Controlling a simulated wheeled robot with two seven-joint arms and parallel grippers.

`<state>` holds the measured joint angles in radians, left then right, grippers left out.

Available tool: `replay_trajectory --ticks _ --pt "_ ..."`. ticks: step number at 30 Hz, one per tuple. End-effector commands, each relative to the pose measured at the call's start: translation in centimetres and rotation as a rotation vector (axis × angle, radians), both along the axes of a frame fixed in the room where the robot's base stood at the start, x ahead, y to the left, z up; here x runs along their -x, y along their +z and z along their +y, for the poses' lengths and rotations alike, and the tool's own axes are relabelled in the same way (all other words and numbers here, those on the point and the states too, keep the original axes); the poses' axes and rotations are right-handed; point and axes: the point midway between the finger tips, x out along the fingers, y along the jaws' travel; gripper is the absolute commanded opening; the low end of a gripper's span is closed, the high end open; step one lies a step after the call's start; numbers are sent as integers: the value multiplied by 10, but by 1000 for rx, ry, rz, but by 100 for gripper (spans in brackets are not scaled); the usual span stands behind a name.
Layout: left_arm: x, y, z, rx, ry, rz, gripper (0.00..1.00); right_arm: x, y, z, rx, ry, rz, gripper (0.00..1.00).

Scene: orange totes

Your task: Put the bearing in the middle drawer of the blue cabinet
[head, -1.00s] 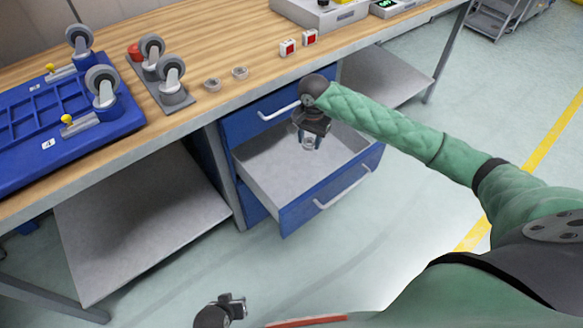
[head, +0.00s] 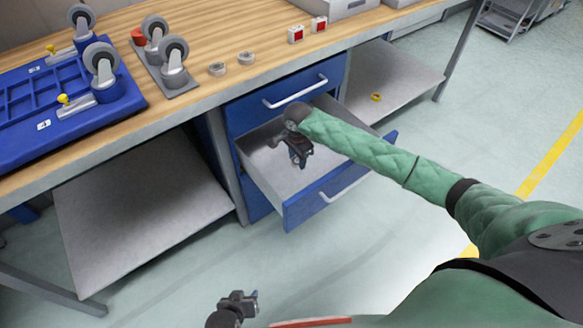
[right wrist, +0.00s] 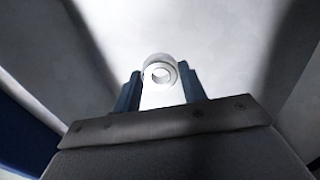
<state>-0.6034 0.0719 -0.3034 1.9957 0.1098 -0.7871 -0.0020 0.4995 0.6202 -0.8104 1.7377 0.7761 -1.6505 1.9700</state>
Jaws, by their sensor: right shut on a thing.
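The bearing (right wrist: 160,72) is a pale ring between the two blue fingertips of my right gripper (right wrist: 160,88) in the right wrist view. My right gripper (head: 300,162) is shut on it and reaches down inside the open middle drawer (head: 265,180) of the blue cabinet (head: 240,120). In the head view the bearing is hidden by the gripper. I cannot tell whether it touches the drawer floor. My left gripper (head: 252,300) is low at the bottom of the head view, away from the cabinet; its jaw opening is unclear.
Two more metal rings (head: 246,58) lie on the wooden bench (head: 230,35) near its edge, beside casters (head: 173,60) and a blue tray (head: 60,110). The shut top drawer (head: 290,90) is just above my right gripper. A small yellow ring (head: 376,97) lies on the shelf.

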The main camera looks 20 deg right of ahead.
Motion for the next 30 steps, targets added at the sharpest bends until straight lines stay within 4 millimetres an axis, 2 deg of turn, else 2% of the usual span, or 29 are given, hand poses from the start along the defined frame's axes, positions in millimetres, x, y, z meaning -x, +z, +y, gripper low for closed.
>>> replay_trajectory --ticks 3,6,11,19,30 --pt "0 0 0 0 0 0 33 -2 -8 14 0 0 0 17" --pt "0 -1 0 0 0 1 33 -2 -11 20 0 0 0 17" --pt "1 -1 0 1 -1 1 33 -2 -20 21 1 -1 0 17" --pt "2 -6 0 1 1 -2 33 -2 -51 21 1 0 0 17" --pt "1 -4 0 -1 0 1 33 -2 -53 21 0 0 0 17"
